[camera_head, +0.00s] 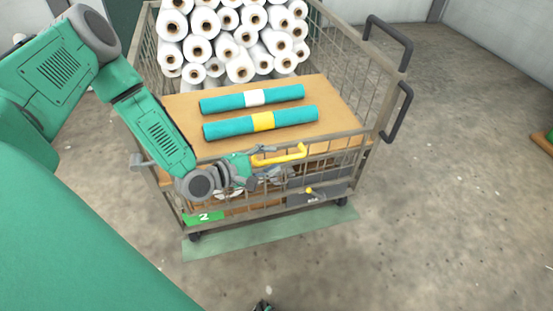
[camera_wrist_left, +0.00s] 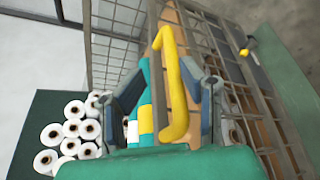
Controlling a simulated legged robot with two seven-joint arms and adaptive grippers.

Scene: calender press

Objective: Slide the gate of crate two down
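Crate two (camera_head: 343,193) is a wire cart with a green label "2" (camera_head: 204,218) at its lower front left. A yellow handle (camera_head: 290,157) sits on its front mesh gate. It also shows in the left wrist view (camera_wrist_left: 172,85). My left gripper (camera_head: 268,163) is at this handle. In the left wrist view its two fingers are apart, one on each side of the handle, and neither clearly presses on it. A small dark tip at the head view's bottom edge may be my right gripper; too little shows to tell its state.
Two teal rolls, one with a white band (camera_head: 254,98) and one with a yellow band (camera_head: 262,121), lie on a brown board in the crate. White rolls (camera_head: 240,68) are stacked behind. A small yellow knob (camera_head: 309,191) is low on the front.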

